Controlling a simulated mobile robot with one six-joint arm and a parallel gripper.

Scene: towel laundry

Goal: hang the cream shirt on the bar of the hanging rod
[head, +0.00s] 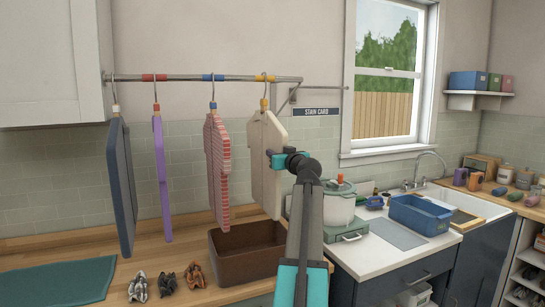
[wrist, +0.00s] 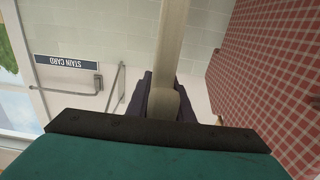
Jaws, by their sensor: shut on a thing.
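The cream shirt (head: 265,185) hangs upright from a hanger with a yellow neck (head: 264,103). The hanger's hook meets the hanging rod's bar (head: 240,78) at a yellow band near its right end. I cannot tell whether the hook rests on the bar or is only level with it. My gripper (head: 274,154) is shut on the shirt's right edge at mid-upper height. In the wrist view, my gripper's dark fingers (wrist: 163,100) close on the cream shirt (wrist: 169,50), seen edge-on as a pale strip.
A red checked shirt (head: 217,165) hangs just left, with purple (head: 162,180) and dark blue (head: 122,185) garments farther left. A brown bin (head: 250,275) sits below. A white pot (head: 340,205) stands to the right. The stain card sign (head: 317,111) is on the wall behind.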

